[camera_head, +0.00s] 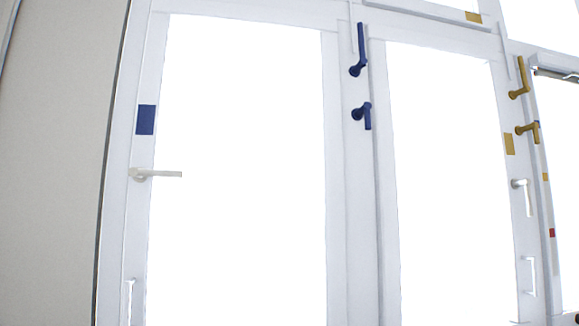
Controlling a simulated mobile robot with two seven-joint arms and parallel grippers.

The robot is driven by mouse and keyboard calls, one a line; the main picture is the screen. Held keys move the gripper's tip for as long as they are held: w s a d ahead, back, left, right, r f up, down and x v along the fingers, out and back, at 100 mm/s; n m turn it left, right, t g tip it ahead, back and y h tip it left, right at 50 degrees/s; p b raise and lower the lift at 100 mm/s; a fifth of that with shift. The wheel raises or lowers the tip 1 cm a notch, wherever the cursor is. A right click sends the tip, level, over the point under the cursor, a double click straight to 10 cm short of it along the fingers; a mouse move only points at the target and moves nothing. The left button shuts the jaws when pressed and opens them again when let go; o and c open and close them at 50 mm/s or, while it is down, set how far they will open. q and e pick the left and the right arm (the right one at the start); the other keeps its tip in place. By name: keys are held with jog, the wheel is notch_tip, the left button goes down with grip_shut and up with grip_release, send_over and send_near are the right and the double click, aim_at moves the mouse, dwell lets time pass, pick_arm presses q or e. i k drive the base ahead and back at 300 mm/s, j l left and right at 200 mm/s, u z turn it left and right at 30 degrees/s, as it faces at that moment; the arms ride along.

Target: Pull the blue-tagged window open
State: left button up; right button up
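The blue-tagged window (336,220) stands at the left of the head view, a tall white frame around a bright pane. Its blue tag (146,120) is on the left side of the frame. Below the tag a white lever handle (155,174) points level to the right. A white pull bar (130,300) sits lower on the same side, cut by the bottom edge. Two blue handles (358,50) and (362,114) are on the frame's right side. The window looks shut, though I cannot be certain. Neither gripper is in view.
A second window with a yellow tag (509,144), yellow handles (519,78) and a white lever (524,196) stands to the right. A plain grey wall (55,160) fills the far left. No floor shows.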

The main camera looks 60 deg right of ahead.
aim_at(139, 244)
jog(key=z, duration=1.5)
